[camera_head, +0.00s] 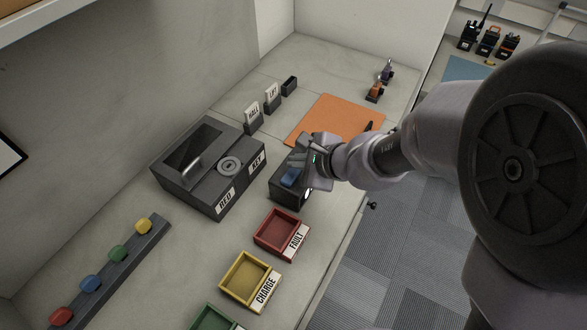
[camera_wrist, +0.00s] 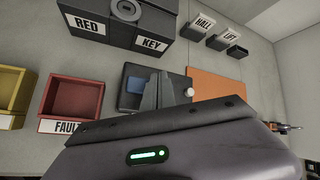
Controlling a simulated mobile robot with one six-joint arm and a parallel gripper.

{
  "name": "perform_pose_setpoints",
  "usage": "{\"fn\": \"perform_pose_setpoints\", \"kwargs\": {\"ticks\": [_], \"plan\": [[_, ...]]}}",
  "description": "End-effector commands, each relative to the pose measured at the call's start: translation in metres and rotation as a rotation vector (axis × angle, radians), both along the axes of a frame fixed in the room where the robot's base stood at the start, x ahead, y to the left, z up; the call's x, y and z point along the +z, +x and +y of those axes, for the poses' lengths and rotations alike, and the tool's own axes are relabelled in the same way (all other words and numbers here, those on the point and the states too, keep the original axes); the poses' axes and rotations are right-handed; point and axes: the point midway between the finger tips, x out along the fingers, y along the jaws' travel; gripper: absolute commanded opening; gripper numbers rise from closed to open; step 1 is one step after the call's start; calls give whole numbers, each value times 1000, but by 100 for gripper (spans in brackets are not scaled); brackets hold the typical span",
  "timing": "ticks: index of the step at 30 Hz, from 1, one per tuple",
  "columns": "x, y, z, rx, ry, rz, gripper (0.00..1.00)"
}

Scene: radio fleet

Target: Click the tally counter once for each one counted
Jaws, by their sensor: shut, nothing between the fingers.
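In the wrist view the fingertips (camera_wrist: 166,76) cover the middle of the box, right of the blue patch. I cannot tell if they touch it.
A dark box labelled RED KEY (camera_head: 190,192) stands to the left. Red FAULT tray (camera_head: 268,246), yellow CHARGE tray (camera_head: 236,292) and a green tray (camera_head: 200,322) lie in front. Several radios (camera_head: 488,42) sit beyond.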

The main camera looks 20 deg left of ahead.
Motion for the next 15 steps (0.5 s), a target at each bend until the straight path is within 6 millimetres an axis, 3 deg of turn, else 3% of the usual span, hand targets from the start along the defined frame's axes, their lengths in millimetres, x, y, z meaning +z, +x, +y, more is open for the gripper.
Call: {"fn": "perform_pose_setpoints", "kwargs": {"ticks": [15], "plan": [[-9,0,0,0,0,0,0]]}}
